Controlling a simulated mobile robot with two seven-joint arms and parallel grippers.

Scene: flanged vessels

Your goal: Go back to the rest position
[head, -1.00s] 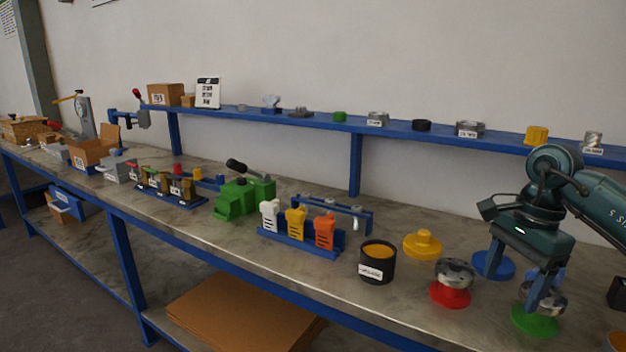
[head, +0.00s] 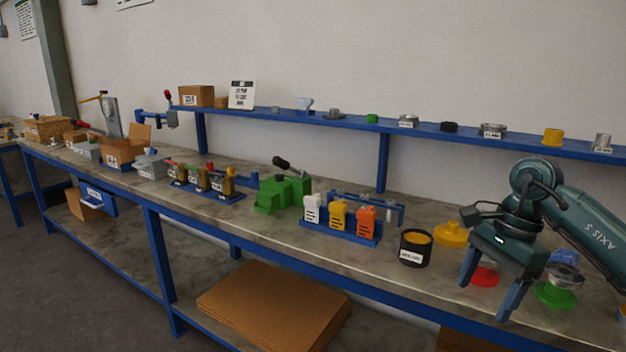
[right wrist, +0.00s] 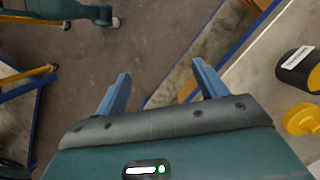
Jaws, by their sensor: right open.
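My right gripper (head: 489,292) is open and empty in the head view, with its blue fingers pointing down over the front edge of the bench at the right. In the right wrist view, its two fingers (right wrist: 160,88) are spread apart, with bare floor and the bench edge beyond them. A red base (head: 484,276) shows partly behind the gripper. A metal flanged vessel (head: 565,277) stands on a green base (head: 554,296) to the right of the gripper, apart from it. A blue piece (head: 566,257) shows partly behind that vessel. My left gripper is not in view.
The bench (head: 290,232) runs along the wall with a blue raised shelf (head: 345,122) behind. A black labelled pot (head: 415,248) and a yellow flanged piece (head: 451,234) stand left of the gripper. Cardboard sheets (head: 275,308) lie on the lower shelf. Floor (head: 90,290) is clear.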

